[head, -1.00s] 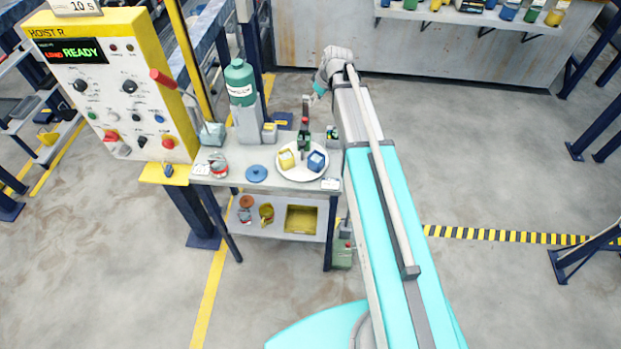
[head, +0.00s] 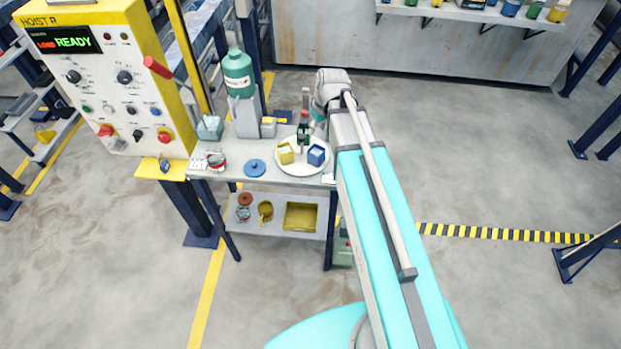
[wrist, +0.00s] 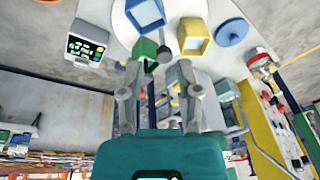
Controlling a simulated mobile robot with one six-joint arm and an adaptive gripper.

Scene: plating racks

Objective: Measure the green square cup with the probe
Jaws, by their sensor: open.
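The green square cup (wrist: 147,50) is at the plate's edge in the wrist view, beyond my fingertips and partly covered by a small grey rounded part. In the head view the green cup (head: 303,141) is at the back of the white round plate (head: 290,168), partly hidden by a dark upright thing with red on it. A yellow cup (head: 285,154) and a blue cup (head: 316,155) stand in front. My gripper (wrist: 160,66) is open and empty, fingers apart, pointing at the green cup. A box with a lit screen (wrist: 88,48) is left in the wrist view. I cannot clearly identify the probe.
A blue lid (head: 255,168) and a red-and-white can (head: 216,161) are left of the plate. A green bottle (head: 238,75) stands at the back of the bench. The yellow hoist panel (head: 95,85) stands at left. Floor in front is clear.

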